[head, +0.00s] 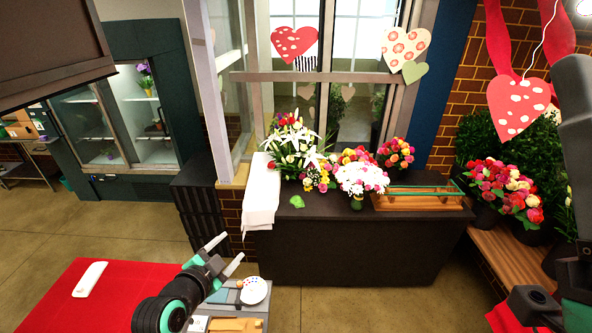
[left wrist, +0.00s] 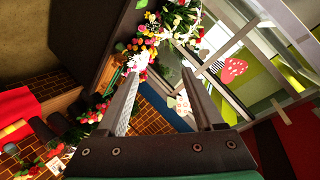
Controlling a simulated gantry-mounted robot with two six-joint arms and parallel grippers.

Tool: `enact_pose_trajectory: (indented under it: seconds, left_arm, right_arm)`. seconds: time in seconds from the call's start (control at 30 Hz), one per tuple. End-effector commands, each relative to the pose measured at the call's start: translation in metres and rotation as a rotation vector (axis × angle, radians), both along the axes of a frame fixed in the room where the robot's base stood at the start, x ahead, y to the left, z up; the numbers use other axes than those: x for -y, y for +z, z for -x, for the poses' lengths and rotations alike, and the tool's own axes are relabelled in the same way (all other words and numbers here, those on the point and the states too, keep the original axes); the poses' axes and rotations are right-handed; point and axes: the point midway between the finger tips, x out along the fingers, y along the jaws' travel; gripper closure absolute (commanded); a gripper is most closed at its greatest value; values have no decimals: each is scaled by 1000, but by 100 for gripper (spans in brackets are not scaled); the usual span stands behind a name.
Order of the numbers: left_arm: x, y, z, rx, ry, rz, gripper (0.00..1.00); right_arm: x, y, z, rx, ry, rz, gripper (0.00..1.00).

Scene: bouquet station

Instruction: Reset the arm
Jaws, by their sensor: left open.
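My left gripper (head: 222,254) reaches in from the lower left of the head view, above a small side table. Its two fingers are spread apart with nothing between them. In the left wrist view the left gripper (left wrist: 165,92) also shows open, with flowers and the window far beyond the fingers. Part of my right arm shows at the right edge of the head view, but its gripper fingers do not show.
A dark counter (head: 330,250) holds several bouquets, a white cloth (head: 262,195) and a wooden tray (head: 418,203). A small side table with a white plate (head: 254,290) and a red-covered surface (head: 60,310) lie below the left arm. Red and pink flowers (head: 503,188) stand at right.

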Motion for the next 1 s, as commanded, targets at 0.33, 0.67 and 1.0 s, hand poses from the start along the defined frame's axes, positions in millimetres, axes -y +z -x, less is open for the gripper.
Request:
enact_pose_trajectory:
  seconds: [0.33, 0.67, 1.0]
  left_arm:
    - [13, 299, 75, 653, 69, 283, 31]
    - [-13, 442, 250, 1093, -9, 821, 31]
    - [-13, 427, 246, 1044, -36, 966, 31]
  right_arm:
    - [0, 0, 0, 0, 0, 0, 50]
    - [0, 0, 0, 0, 0, 0, 50]
    - [0, -14, 0, 0, 0, 0, 50]
